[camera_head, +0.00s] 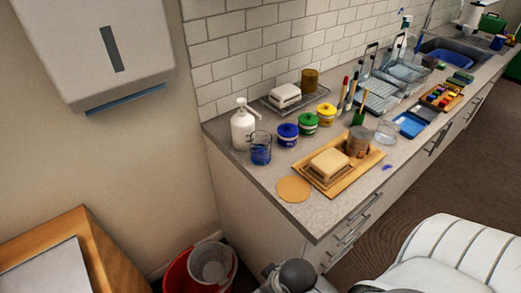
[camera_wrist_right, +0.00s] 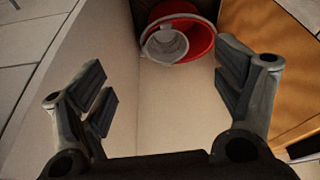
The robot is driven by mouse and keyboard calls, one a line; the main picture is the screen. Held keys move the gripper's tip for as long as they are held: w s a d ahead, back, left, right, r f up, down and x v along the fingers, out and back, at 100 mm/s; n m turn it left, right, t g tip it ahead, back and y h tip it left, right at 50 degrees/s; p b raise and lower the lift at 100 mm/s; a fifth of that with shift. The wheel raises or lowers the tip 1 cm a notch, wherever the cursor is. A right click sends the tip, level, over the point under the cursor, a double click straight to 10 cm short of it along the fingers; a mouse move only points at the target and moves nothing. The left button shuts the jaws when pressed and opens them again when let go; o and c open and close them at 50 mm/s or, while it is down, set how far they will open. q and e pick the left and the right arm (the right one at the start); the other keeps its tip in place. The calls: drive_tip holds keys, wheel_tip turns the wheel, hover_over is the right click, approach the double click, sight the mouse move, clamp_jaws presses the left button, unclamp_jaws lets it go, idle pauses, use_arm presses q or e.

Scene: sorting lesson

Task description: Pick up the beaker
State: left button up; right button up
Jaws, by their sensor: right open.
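A clear beaker with blue contents (camera_head: 261,148) stands upright on the counter near its left end, just right of the white pump bottle. Another clear glass vessel (camera_head: 387,132) stands farther right, behind the wooden board. I cannot tell from the picture which of the two is meant. My right gripper (camera_wrist_right: 168,92) is open and empty in the right wrist view, with bare cabinet side and a red bucket beyond its fingers. No beaker shows in that view. My left gripper is not in view.
The counter (camera_head: 317,214) also holds a pump bottle (camera_head: 242,126), blue (camera_head: 287,134), green (camera_head: 307,124) and yellow (camera_head: 326,113) jars, and a wooden board (camera_head: 362,178) with a block and a can. A round cork mat (camera_head: 293,189) lies in front. A red bucket (camera_head: 176,276) stands on the floor.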

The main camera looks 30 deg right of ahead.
drive_tip(key=w+a+r+n+t+y, duration=0.25)
drive_tip(key=w+a+r+t, duration=0.2)
drive_tip(key=w+r, duration=0.3)
drive_tip(key=w+a+r+n+t+y, duration=0.2)
drive_tip(key=w+a+r+t+y, duration=0.15)
drive_tip(key=w+a+r, duration=0.4)
drive_tip(key=w+d+r+m+t, duration=0.25)
drive_tip(key=w+r+t, duration=0.25)
drive_tip(key=r, duration=0.4)
drive_tip(key=w+d+r+m+t+h, duration=0.2)
drive_tip(key=w+d+m+t+h, duration=0.3)
drive_tip(key=d+h, duration=0.45)
drive_tip(key=m+g+h, duration=0.7)
drive_tip(key=h, duration=0.2)
approach(262, 134)
drive_tip(key=shift+w+d+r+m+g+p, duration=0.25)
drive_tip(key=shift+w+d+m+g+p, duration=0.1)
drive_tip(key=shift+w+g, duration=0.2)
drive_tip(key=x, duration=0.4)
drive_tip(key=shift+w+d+r+p, duration=0.15)
drive_tip(key=shift+w+d+p, duration=0.1)
drive_tip(key=shift+w+p, duration=0.1)
drive_tip(key=shift+w+d, duration=0.3)
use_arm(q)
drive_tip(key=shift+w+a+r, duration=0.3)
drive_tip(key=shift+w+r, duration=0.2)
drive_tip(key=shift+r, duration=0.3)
